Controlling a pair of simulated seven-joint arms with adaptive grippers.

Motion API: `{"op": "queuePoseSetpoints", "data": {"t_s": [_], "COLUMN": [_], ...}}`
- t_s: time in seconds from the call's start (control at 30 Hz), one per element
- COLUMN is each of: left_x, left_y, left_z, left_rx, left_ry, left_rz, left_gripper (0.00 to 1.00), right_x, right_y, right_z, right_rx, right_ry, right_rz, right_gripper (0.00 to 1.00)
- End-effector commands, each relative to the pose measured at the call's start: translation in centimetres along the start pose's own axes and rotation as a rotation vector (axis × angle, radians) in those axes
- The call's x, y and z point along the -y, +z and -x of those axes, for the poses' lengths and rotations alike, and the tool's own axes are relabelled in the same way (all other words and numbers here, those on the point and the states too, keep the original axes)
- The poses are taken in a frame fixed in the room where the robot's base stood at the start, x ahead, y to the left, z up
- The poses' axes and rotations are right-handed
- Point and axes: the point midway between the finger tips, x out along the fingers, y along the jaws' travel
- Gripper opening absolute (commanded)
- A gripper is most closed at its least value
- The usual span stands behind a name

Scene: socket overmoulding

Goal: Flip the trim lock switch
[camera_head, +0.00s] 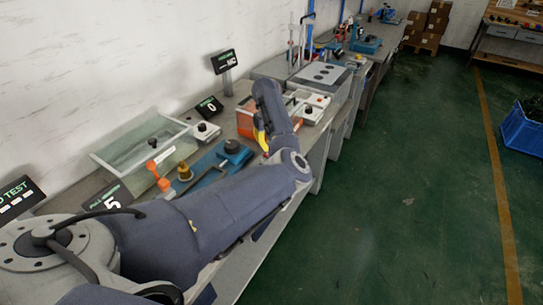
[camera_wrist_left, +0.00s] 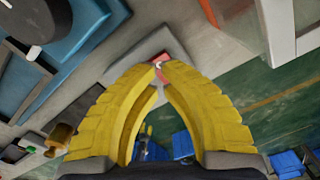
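My left gripper (camera_head: 263,139) is low over the front edge of the bench in the head view, mostly hidden behind my arm. In the left wrist view its two yellow fingers (camera_wrist_left: 160,72) curve together and their tips meet. A small red part with a white mark (camera_wrist_left: 161,63), possibly the trim lock switch, shows right at the tips, on a grey block (camera_wrist_left: 150,45). Whether the tips touch the red part cannot be told. Nothing is clearly held. My right gripper is in neither view.
A blue fixture (camera_head: 208,165) with a black knob (camera_head: 232,146) lies left of the gripper, and a clear-lidded bin (camera_head: 140,143) stands farther left. White boxes with knobs (camera_head: 314,105) stand beyond it. The green floor (camera_head: 400,190) is open to the right.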

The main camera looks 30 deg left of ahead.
Motion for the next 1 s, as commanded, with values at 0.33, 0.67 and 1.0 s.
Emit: {"op": "queuePoseSetpoints", "data": {"t_s": [0.33, 0.67, 1.0], "left_x": [0.0, 0.0, 0.0], "left_y": [0.0, 0.0, 0.0], "left_z": [-0.3, -0.8, -1.2], "left_rx": [0.000, 0.000, 0.000], "left_ry": [0.001, 0.001, 0.000], "left_rz": [0.000, -0.001, 0.000], "left_gripper": [0.00, 0.00, 0.00], "right_x": [0.0, 0.0, 0.0], "right_y": [0.0, 0.0, 0.0], "right_z": [0.0, 0.0, 0.0], "right_rx": [0.000, 0.000, 0.000], "right_ry": [0.000, 0.000, 0.000], "right_rz": [0.000, 0.000, 0.000], "right_gripper": [0.44, 0.44, 0.44]}}
